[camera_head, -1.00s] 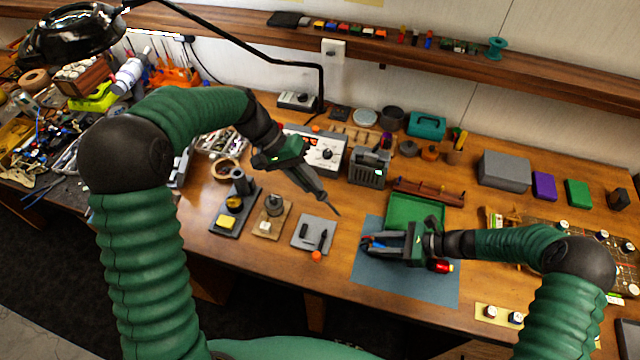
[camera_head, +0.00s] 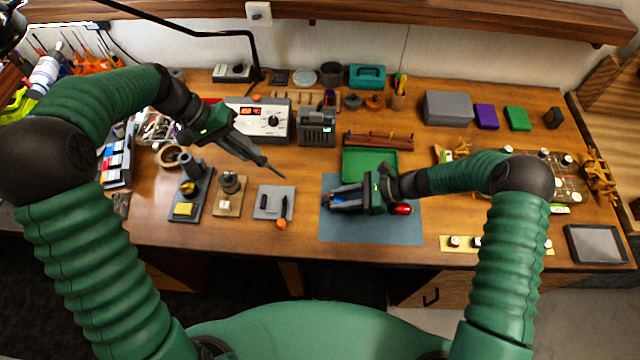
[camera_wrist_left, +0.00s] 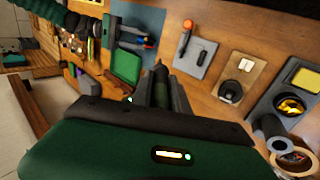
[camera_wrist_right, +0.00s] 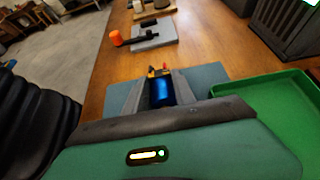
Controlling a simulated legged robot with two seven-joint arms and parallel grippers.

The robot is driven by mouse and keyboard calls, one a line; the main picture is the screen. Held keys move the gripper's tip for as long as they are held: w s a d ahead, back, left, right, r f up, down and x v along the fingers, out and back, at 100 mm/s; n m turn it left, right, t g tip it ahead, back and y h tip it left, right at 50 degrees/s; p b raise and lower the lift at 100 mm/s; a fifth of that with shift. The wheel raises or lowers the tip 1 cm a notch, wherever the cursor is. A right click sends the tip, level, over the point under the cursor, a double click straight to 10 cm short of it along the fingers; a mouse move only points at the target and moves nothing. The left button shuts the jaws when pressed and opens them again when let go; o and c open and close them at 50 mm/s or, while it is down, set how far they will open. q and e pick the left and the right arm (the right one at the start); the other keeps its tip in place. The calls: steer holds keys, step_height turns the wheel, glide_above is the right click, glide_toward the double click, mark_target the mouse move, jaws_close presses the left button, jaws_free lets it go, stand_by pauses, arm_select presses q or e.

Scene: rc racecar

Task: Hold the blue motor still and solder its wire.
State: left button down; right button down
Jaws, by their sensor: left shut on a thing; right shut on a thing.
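My left gripper (camera_head: 243,147) is shut on the soldering iron (camera_head: 273,168), whose thin tip points down and right, above the bench left of the blue-grey mat (camera_head: 375,232). The iron's dark handle (camera_wrist_left: 160,75) shows between the fingers in the left wrist view. My right gripper (camera_head: 345,200) is low over the mat and shut on the blue motor (camera_wrist_right: 160,92). In the right wrist view the motor sits between the fingers, with its yellow end and small red and dark terminals facing away. The iron tip and motor are apart. I cannot make out the wire.
A green tray (camera_head: 370,165) lies behind the mat. The soldering station (camera_head: 262,120) and a grey boxy device (camera_head: 316,127) stand behind. A red-ended object (camera_head: 402,209) shows beside my right gripper.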

steer(key=c, duration=0.9)
jaws_free()
steer(key=shift+c, duration=0.2)
steer(key=shift+d, duration=0.1)
steer(key=v, duration=1.2)
steer(key=shift+f, duration=0.1)
